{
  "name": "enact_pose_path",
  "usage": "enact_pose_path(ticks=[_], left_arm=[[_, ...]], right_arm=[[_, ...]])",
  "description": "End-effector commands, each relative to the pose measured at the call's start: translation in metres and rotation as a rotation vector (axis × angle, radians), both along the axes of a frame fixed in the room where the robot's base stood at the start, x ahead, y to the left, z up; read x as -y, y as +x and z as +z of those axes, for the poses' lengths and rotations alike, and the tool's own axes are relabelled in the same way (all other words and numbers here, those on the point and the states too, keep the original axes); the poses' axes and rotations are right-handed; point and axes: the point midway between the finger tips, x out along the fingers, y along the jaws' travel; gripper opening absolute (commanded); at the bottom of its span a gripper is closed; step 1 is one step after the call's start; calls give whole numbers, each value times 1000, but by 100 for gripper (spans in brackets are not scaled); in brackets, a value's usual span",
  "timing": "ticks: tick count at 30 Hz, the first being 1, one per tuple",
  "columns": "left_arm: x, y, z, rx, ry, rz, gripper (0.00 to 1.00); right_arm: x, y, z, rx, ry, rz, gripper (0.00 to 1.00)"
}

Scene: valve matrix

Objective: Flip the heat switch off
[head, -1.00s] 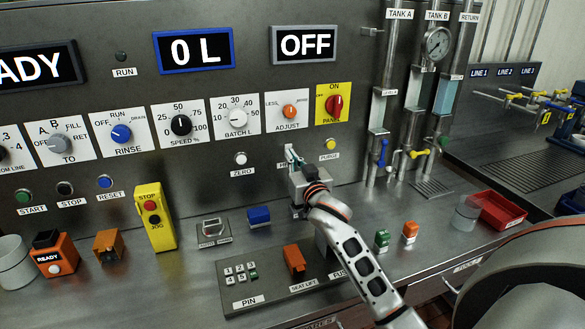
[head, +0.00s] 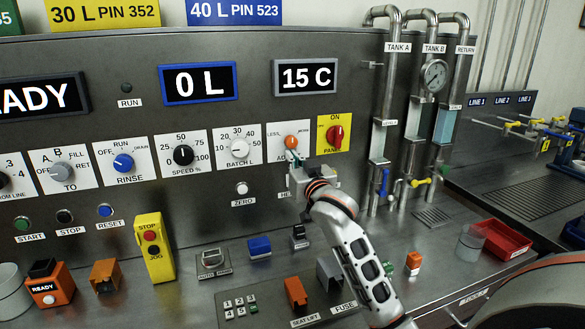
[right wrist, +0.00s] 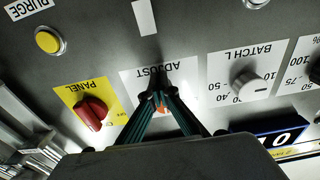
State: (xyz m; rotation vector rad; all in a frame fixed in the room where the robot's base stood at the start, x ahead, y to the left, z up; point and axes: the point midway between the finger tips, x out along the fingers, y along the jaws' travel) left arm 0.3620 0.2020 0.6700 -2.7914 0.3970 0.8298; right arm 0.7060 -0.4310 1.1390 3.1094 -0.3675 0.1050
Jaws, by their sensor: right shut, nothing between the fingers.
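My right gripper (head: 293,153) is at the panel just below the orange ADJUST knob (head: 291,142), shut and empty. In the right wrist view its fingers (right wrist: 158,90) meet over the ADJUST plate, with a bit of the orange knob (right wrist: 162,109) showing between them. A partly covered label starting "HE" (head: 286,195) shows below the gripper. The heat switch itself is hidden behind the gripper or too dark to tell from the fingertips. The grey-framed display (head: 305,77) above reads 15 C. My left gripper is not in view.
The red PANEL knob (head: 335,134) is close right of the gripper; the BATCH L knob (head: 239,148) is to its left. The white ZERO button (head: 242,188) is lower left. The yellow PURGE button (right wrist: 47,40) shows in the wrist view. Pipes stand further right.

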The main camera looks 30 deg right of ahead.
Motion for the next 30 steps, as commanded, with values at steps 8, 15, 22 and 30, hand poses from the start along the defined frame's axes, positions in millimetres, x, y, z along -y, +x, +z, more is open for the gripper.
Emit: enact_pose_path(ticks=[8, 15, 22, 30], left_arm=[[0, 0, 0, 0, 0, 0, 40], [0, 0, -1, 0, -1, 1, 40], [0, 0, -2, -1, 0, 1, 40], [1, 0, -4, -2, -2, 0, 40]], right_arm=[[0, 0, 1, -2, 0, 0, 0], [14, -4, -5, 0, -41, -16, 0], [68, -27, -19, 23, -260, -59, 0], [115, -64, -24, 56, -688, -11, 0]])
